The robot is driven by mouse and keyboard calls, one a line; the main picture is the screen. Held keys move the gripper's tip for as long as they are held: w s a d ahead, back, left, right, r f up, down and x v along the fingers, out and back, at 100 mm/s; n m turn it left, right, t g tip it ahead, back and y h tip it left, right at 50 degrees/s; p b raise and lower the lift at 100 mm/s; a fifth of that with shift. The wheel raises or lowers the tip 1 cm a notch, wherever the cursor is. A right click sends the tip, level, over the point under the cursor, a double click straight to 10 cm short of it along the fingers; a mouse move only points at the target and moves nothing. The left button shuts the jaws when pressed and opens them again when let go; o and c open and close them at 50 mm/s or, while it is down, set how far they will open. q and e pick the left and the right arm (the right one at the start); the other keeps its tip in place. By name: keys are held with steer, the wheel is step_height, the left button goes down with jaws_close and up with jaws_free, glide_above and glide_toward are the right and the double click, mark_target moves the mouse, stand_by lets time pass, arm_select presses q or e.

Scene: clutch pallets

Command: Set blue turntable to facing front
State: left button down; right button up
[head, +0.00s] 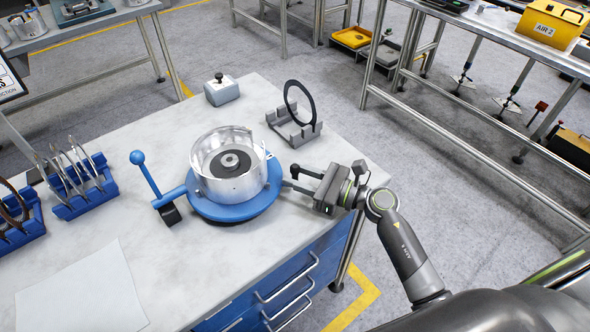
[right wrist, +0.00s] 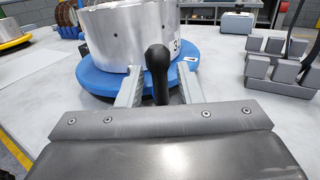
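The blue turntable (head: 236,206) sits on the workbench with a silver metal drum (head: 232,185) on it. A blue lever with a ball end (head: 138,157) and a black part (head: 171,214) stick out at its left. My right gripper (head: 291,178) is low at the turntable's right side. In the right wrist view, its two fingers (right wrist: 160,90) stand apart, one on each side of a black rounded handle (right wrist: 157,62) in front of the blue turntable (right wrist: 105,82). Gaps show between handle and fingers. My left gripper is not in view.
A grey stand with a black ring (head: 297,128) is behind the right gripper. A grey box with a black knob (head: 221,90) stands at the back. Blue tool racks (head: 85,200) and a white sheet (head: 80,293) lie left. The front middle of the bench is clear.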

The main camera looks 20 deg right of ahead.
steer(key=shift+w+a, duration=0.35)
steer(key=shift+a, duration=0.05)
jaws_close()
steer(key=shift+s, duration=0.1)
